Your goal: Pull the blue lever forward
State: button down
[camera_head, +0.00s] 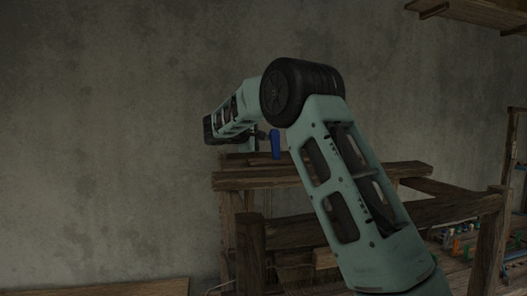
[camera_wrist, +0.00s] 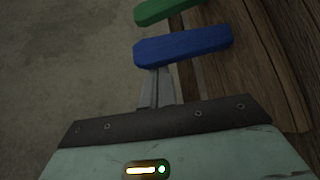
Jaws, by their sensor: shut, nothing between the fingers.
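The blue lever (camera_wrist: 185,47) lies across the upper middle of the wrist view. In the head view it shows as a small upright blue piece (camera_head: 275,144) above the loom's top beam, beside my arm. My gripper (camera_wrist: 156,74) is shut and empty. Its fingertips are right at the lower edge of the blue lever near its left end; I cannot tell whether they touch it. The fingertips are hard to make out in the head view.
A green lever (camera_wrist: 172,10) lies just beyond the blue one. The wooden loom frame (camera_head: 400,169) stands below and right of the levers. A grey wall (camera_head: 110,120) is behind. Small coloured items (camera_head: 456,245) sit at the far right.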

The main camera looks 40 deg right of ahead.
aim_at(274, 137)
jog(key=b, duration=0.2)
jog(key=shift+s+a+f+m+b, duration=0.25)
jog(key=shift+s+f+m+b, duration=0.05)
jog(key=shift+s+m+b, duration=0.1)
jog(key=shift+s+a+r+b, duration=0.2)
jog(key=shift+s+b, duration=0.1)
jog(key=shift+b, duration=0.75)
jog(key=s+a+b, duration=0.1)
jog(key=b, duration=0.1)
jog(key=shift+s+b, duration=0.25)
jog(key=shift+b, duration=0.05)
jog(key=shift+s+r, duration=0.1)
jog(key=shift+r, duration=0.15)
jog(key=s+a+r+b, duration=0.1)
jog(key=s+a+b, duration=0.1)
jog(key=a, duration=1.5)
jog(key=shift+r+b, duration=0.4)
jog(key=shift+a+f, duration=0.1)
